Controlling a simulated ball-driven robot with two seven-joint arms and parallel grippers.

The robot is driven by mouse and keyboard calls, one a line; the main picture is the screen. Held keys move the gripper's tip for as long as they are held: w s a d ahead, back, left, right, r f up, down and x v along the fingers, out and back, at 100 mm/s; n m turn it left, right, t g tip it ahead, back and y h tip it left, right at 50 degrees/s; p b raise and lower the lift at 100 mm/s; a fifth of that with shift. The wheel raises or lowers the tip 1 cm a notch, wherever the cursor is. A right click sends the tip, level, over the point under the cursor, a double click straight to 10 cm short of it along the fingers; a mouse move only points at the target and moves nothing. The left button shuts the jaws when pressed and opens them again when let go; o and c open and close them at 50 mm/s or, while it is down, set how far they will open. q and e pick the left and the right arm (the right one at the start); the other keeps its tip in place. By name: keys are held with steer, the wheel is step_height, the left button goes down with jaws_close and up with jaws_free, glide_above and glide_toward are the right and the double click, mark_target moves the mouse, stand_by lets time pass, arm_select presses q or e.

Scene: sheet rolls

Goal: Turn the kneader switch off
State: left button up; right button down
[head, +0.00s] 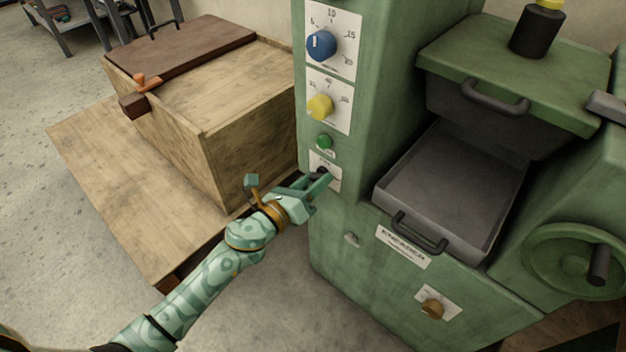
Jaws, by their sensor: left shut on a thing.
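The green kneader machine (375,215) stands at the right in the head view. On its narrow front panel, a small dark switch (322,171) sits on a white plate below a green button (324,142). My left gripper (324,180) reaches in from the lower left and is shut on this switch. Its fingers cover most of the knob, so which way it points cannot be told. The lettering on the plate is too small to read. My right gripper is not in view.
Above the switch are a yellow dial (320,107) and a blue dial (321,45). A grey tray (440,190) with a handle juts out to the right. A wooden box (205,110) stands close on the left. A brown knob (432,308) sits low on the machine.

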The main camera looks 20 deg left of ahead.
arm_select(q)
steer(key=n, duration=0.2)
steer(key=shift+r+n+p, duration=0.15)
steer(key=shift+n+p, duration=0.25)
steer(key=n+p, duration=0.1)
steer(key=n, duration=0.2)
steer(key=shift+n, duration=0.3)
steer(key=n+p, duration=0.1)
steer(key=n, duration=0.2)
steer(key=shift+n+p, duration=0.55)
steer(key=shift+n, duration=0.25)
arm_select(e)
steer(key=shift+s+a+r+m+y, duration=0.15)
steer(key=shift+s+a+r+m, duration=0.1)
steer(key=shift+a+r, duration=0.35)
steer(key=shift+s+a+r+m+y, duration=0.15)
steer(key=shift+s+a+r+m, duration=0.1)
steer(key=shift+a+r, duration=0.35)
arm_select(q)
steer(key=shift+n, duration=0.3)
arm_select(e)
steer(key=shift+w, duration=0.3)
arm_select(q)
steer(key=shift+a, duration=0.1)
